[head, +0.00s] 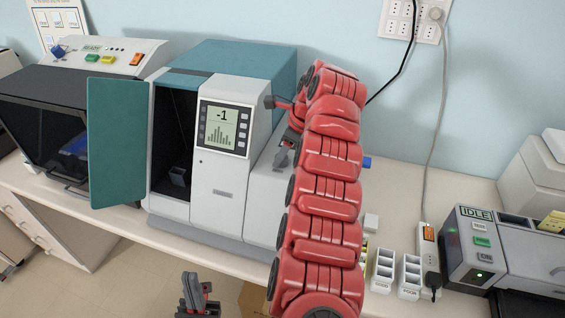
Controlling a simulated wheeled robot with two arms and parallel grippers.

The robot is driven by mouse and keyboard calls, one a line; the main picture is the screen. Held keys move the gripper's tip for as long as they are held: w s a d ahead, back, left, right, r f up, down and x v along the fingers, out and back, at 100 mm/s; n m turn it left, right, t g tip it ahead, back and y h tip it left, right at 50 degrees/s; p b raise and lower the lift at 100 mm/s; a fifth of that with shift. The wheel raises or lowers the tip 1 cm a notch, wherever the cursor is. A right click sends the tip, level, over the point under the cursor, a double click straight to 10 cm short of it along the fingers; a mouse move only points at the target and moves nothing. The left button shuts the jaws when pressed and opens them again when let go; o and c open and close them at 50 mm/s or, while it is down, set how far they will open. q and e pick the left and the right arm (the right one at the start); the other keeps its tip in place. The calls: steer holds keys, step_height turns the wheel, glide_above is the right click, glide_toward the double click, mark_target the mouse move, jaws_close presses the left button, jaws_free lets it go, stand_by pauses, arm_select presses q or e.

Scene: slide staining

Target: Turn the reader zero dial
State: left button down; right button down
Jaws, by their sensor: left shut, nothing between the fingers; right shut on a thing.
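The reader (222,195) is a white and teal unit at the middle of the head view. Its screen (222,128) shows "-1" above a bar graph. The zero dial (268,102) is a small dark knob on the right side of the screen housing. My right gripper (279,103) is at the dial, shut on it; the red arm hides part of the grip. My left gripper (198,292) is shut and empty, low in front of the bench and apart from the reader.
The reader's teal door (117,143) stands open to the left. A dark-lidded unit (65,115) is further left. White slotted racks (409,277) and a grey unit marked "IDLE" (474,249) stand at the right. Cables hang from a wall socket panel (410,18).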

steer(key=shift+m+b, duration=0.5)
steer(key=shift+m, duration=0.1)
steer(key=shift+c, duration=1.9)
jaws_free()
steer(key=shift+d+r, duration=0.1)
